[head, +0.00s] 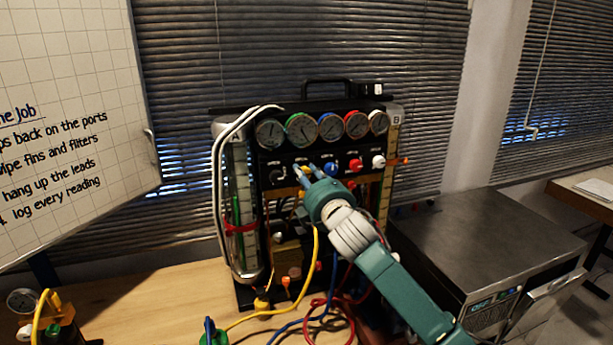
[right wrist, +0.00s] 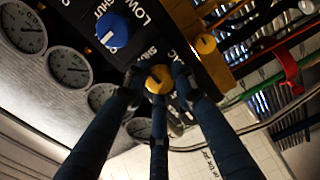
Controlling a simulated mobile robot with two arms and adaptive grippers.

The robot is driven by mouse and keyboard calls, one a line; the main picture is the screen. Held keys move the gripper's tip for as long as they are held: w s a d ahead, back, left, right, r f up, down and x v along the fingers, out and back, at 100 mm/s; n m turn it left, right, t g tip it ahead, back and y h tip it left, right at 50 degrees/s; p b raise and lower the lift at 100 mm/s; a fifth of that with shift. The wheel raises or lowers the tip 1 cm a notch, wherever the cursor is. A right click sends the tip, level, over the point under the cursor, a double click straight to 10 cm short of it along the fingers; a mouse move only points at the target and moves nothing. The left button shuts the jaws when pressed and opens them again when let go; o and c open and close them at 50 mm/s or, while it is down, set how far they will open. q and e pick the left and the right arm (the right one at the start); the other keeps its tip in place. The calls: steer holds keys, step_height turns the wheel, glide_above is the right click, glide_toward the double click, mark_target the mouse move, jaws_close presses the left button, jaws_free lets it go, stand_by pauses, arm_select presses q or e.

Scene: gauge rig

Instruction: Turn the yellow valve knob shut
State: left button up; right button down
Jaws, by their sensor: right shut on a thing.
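The yellow valve knob (right wrist: 158,79) shows in the right wrist view between the dark fingers of my right gripper (right wrist: 155,80). The fingers are shut on its sides. In the head view my right gripper (head: 306,173) reaches the knob row on the front of the gauge rig (head: 284,157), and its fingers largely hide the yellow knob there. A blue knob (head: 331,168) sits just right of the fingers in the head view and shows clearly in the right wrist view (right wrist: 112,29). My left gripper is not in view.
Red (head: 355,165) and white (head: 378,161) knobs stand farther right, below several round gauges (head: 330,126). Yellow, blue and red hoses (head: 333,325) lie in front of the rig on the wooden table (head: 150,290). A grey metal box (head: 480,240) stands on the right.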

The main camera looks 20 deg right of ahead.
steer(key=c, duration=1.4)
jaws_free()
steer(key=shift+a+f, duration=0.15)
steer(key=shift+f, duration=0.1)
steer(key=shift+r, duration=0.1)
steer(key=s, duration=1.2)
steer(key=shift+d, duration=0.2)
